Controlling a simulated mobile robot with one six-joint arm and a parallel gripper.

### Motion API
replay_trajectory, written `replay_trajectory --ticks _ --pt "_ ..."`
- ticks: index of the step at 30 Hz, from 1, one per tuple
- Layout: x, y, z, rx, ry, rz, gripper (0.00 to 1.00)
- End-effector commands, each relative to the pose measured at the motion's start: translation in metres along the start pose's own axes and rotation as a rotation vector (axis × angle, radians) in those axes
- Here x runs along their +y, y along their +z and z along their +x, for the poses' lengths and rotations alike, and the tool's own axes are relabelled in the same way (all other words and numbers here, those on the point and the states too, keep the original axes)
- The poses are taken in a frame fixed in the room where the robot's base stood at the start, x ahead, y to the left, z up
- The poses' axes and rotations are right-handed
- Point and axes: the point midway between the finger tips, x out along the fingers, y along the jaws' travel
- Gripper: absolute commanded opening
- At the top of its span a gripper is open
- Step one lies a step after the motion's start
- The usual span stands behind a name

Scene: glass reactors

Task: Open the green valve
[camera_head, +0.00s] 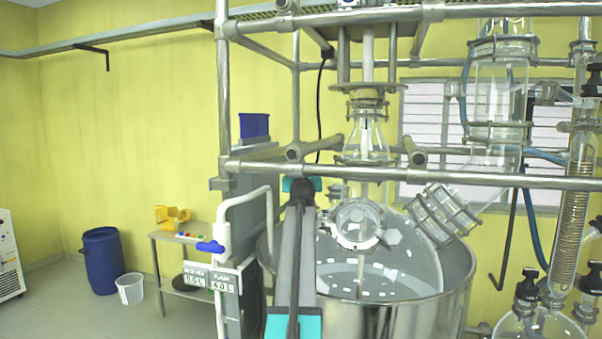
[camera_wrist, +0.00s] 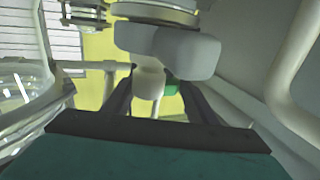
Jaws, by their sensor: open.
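In the wrist view, my gripper (camera_wrist: 157,88) is open, with its two dark fingers apart and nothing held. A small green piece (camera_wrist: 171,90), likely the green valve, shows between the fingers. It is partly covered by a pale rounded part (camera_wrist: 149,83). I cannot tell whether the green piece lies between the fingertips or beyond them. A larger grey-white rounded body (camera_wrist: 185,54) hangs just above the fingers. In the head view my arm hides the gripper, and I cannot make out the green valve there.
In the head view, a steel vessel (camera_head: 443,313) stands behind my arm, with glassware and metal rails above it. A white pipe (camera_head: 222,228) with a blue handle (camera_head: 210,247) stands left of my arm. A white curved pipe (camera_wrist: 294,62) is close on the right in the wrist view.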

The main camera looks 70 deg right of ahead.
Motion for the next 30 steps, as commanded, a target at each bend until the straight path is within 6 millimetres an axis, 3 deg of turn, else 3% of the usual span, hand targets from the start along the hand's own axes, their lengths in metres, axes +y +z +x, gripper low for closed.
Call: replay_trajectory --ticks 30 --pt "-0.0026 0.0036 0.0014 0.001 0.159 -0.004 0.52"
